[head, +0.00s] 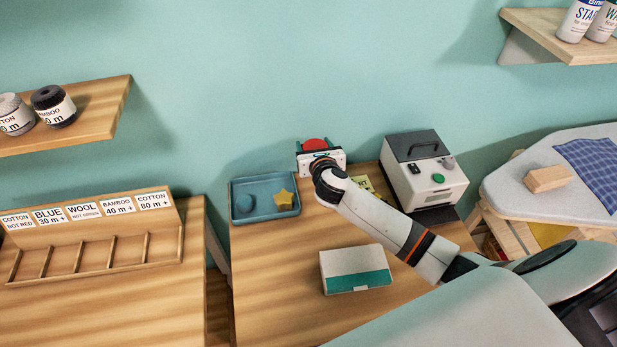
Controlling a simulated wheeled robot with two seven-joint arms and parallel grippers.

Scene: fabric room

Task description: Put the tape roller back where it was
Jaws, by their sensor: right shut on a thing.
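My right arm reaches in from the right over the middle table, and its gripper (314,148) is at the table's back edge, near the wall. The gripper is shut on a red rounded thing (316,143), which shows just beyond the white gripper body. This may be the tape roller, but most of it is hidden behind the gripper, so I cannot tell its full shape or whether it touches the table. My left gripper is not in view.
A blue tray (264,219) with a yellow star and a round blue thing stands left of the gripper. A white machine (424,171) stands to the right. A white-and-teal box (355,269) lies in front. A labelled wooden rack (95,240) is at left. An ironing board (520,190) is at right.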

